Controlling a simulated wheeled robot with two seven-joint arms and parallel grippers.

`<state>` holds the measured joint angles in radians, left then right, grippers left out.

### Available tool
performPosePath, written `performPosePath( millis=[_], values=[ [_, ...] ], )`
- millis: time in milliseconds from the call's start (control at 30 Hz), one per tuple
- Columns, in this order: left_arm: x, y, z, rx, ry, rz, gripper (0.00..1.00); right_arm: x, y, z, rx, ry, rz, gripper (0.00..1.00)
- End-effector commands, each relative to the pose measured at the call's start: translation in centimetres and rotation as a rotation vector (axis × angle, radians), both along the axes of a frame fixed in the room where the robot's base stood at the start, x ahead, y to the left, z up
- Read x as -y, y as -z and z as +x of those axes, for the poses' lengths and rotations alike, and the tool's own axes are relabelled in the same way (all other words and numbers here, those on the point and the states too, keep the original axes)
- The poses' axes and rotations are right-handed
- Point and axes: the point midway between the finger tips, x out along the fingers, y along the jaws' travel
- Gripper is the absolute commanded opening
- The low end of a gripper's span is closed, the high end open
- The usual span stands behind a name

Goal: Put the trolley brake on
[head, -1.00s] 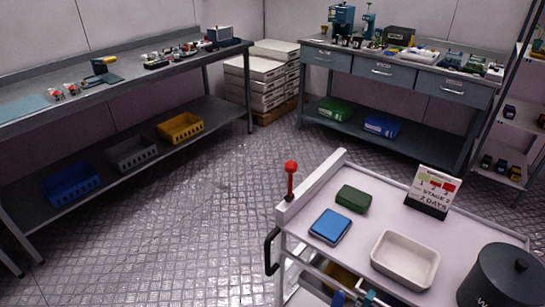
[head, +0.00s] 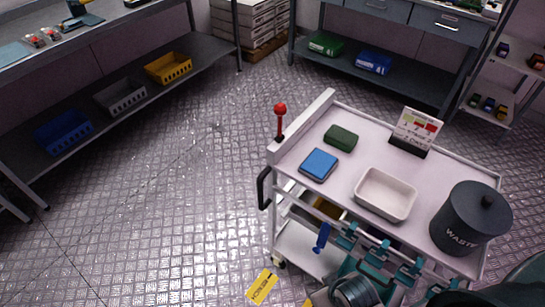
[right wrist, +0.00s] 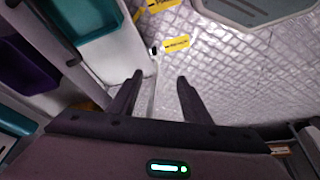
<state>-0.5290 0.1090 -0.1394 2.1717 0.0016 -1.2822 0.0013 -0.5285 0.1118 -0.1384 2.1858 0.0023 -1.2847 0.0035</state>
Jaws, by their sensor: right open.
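The white trolley (head: 340,105) stands right of centre in the head view. An upright lever with a red knob (head: 280,108) rises at its left end, beside a black push handle (head: 264,188). A castor (head: 278,263) shows under its near left corner. Whether the brake is on is not clear. My right gripper (right wrist: 160,78) is open and empty in the right wrist view, its dark fingers apart above the floor and beside a pale trolley part. In the head view, my right arm is at the bottom, well below the red knob; its fingertips are hard to make out.
On the trolley top are a green box (head: 341,138), a blue pad (head: 319,165), a white tray (head: 385,194), a sign (head: 416,131) and a waste bin (head: 470,220). Blue-handled tools (head: 322,238) hang on its near side. Yellow labels (head: 262,286) lie on the floor. Left floor is clear.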

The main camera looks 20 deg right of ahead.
Motion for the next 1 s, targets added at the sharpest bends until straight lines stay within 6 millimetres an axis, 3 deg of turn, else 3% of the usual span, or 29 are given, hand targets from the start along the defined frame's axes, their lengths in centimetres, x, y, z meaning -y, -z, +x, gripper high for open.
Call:
performPosePath(
  millis=[200, 433, 500, 767, 1000],
  values=[
    [-0.4, -3.4, -0.9, -0.017, -0.003, 0.007, 0.39, 0.6, -4.8, -0.3, 0.012, 0.004, -0.005, 0.44],
    [-0.7, -4.5, -1.6, -0.040, -0.005, 0.014, 0.39, 1.1, -9.6, 0.4, 0.067, 0.008, -0.005, 0.44],
    [-0.7, -3.4, -1.6, -0.050, -0.004, 0.016, 0.39, 1.4, -11.2, 1.4, 0.108, 0.009, -0.003, 0.44],
    [-0.5, 0.8, -1.3, -0.065, -0.001, 0.017, 0.39, 1.6, -13.6, 4.4, 0.223, 0.010, 0.012, 0.44],
    [-0.4, 6.2, -1.4, -0.077, 0.003, 0.016, 0.39, 1.8, -15.7, 7.8, 0.348, 0.008, 0.033, 0.44]
  ],
)
